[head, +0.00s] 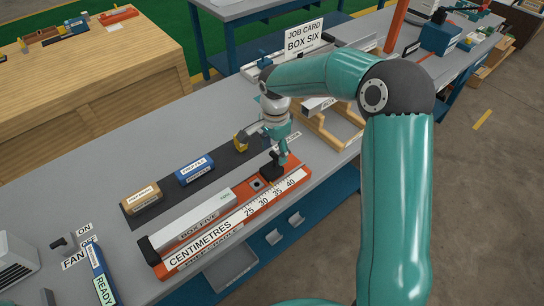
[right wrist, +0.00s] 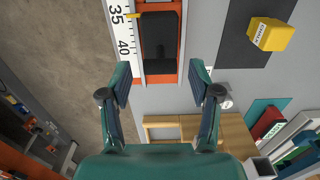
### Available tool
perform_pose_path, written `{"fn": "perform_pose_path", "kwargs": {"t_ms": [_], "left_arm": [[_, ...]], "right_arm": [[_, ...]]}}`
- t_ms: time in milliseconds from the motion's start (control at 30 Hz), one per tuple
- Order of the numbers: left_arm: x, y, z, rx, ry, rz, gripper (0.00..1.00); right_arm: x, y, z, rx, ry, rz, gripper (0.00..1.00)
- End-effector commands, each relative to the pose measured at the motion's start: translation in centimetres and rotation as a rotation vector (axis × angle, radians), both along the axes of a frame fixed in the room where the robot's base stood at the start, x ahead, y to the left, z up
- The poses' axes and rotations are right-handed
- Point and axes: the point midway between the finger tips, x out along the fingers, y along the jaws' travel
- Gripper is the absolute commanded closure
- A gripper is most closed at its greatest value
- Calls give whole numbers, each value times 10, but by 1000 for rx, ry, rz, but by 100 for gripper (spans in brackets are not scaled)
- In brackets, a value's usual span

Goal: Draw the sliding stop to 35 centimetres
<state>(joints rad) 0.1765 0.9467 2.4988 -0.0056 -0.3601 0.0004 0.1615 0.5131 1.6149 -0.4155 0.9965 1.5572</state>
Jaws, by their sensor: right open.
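The black sliding stop (head: 270,170) sits on the orange jig (head: 161,271) near the right, high-number end of its white centimetre scale (head: 228,227). In the right wrist view, the stop (right wrist: 160,38) lies along the orange rail. My right gripper (head: 282,160) is over the stop's end of the jig. In the right wrist view, its two fingers (right wrist: 160,84) are apart, one on each side of the rail's end, with nothing between the tips. My left gripper is not in view.
A grey bar labelled BOX FIVE (head: 196,218) lies along the jig. Behind it, a dark mat (head: 170,205) holds a tan block (head: 142,197), a blue block (head: 195,171) and a yellow block (head: 240,141). A wooden rack (head: 325,130) stands beyond the gripper.

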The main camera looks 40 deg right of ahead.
Motion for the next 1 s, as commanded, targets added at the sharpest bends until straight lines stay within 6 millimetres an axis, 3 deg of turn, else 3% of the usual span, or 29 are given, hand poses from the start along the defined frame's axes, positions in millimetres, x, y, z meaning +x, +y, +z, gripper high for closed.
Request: {"fn": "perform_pose_path", "kwargs": {"t_ms": [233, 600, 900, 1000], "left_arm": [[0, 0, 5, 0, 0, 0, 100], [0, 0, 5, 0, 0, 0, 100], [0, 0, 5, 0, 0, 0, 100], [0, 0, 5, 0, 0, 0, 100]], "right_arm": [[-1, 0, -28, 0, 2, -1, 38], [0, 0, -33, 0, 0, -1, 38], [0, 0, -33, 0, 0, -1, 88], [0, 0, -33, 0, 0, -1, 100]]}}
